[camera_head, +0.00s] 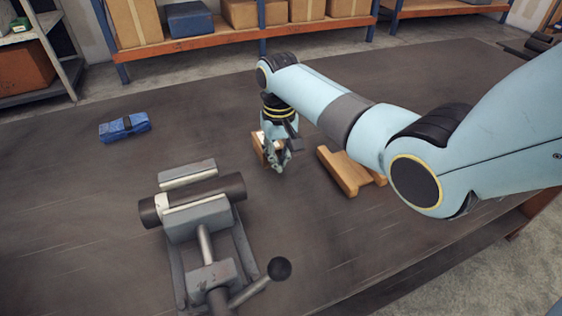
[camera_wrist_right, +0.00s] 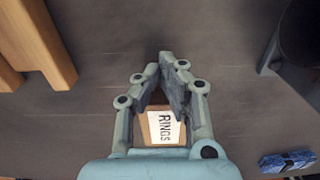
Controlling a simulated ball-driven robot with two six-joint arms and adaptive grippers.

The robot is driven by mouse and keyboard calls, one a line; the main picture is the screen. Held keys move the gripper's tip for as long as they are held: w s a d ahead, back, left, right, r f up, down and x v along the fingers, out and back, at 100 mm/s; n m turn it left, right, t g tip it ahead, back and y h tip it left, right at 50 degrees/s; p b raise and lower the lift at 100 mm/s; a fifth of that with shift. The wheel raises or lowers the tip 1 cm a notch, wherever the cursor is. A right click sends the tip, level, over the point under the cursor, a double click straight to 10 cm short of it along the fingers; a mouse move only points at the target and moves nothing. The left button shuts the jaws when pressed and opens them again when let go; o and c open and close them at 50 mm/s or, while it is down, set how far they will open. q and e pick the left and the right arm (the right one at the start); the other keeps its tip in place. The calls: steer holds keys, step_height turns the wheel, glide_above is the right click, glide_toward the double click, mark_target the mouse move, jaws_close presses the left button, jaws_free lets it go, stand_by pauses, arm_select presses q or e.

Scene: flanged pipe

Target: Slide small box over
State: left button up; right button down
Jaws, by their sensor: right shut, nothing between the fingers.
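The small box (camera_head: 257,146) is brown cardboard and stands on the dark table, just left of my right gripper in the head view and partly hidden by it. In the right wrist view the box (camera_wrist_right: 155,128) shows through the gap between the finger links, with a white label reading "RINGS". My right gripper (camera_head: 281,166) points down beside the box. Its fingertips (camera_wrist_right: 167,62) are shut together with nothing between them. I cannot tell whether the fingers touch the box. My left gripper is not in view.
A grey vise (camera_head: 200,220) holding a dark pipe (camera_head: 150,212) stands front left, its ball-ended handle (camera_head: 279,268) reaching right. A wooden cradle (camera_head: 343,172) lies right of the gripper. A strapped blue bundle (camera_head: 124,127) lies at left. Table between bundle and box is clear.

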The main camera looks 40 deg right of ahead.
steer(key=w+b, duration=0.2)
steer(key=w, duration=0.1)
steer(key=w+d+b, duration=0.1)
steer(key=w+b, duration=0.2)
steer(key=w+d+b, duration=0.1)
steer(key=w+b, duration=0.1)
steer(key=w, duration=0.1)
steer(key=shift+f, duration=0.4)
steer(key=shift+w+d+r+b, duration=0.3)
steer(key=shift+w+b, duration=0.25)
steer(key=shift+b, duration=0.2)
steer(key=shift+r, duration=0.1)
steer(key=shift+a, duration=0.1)
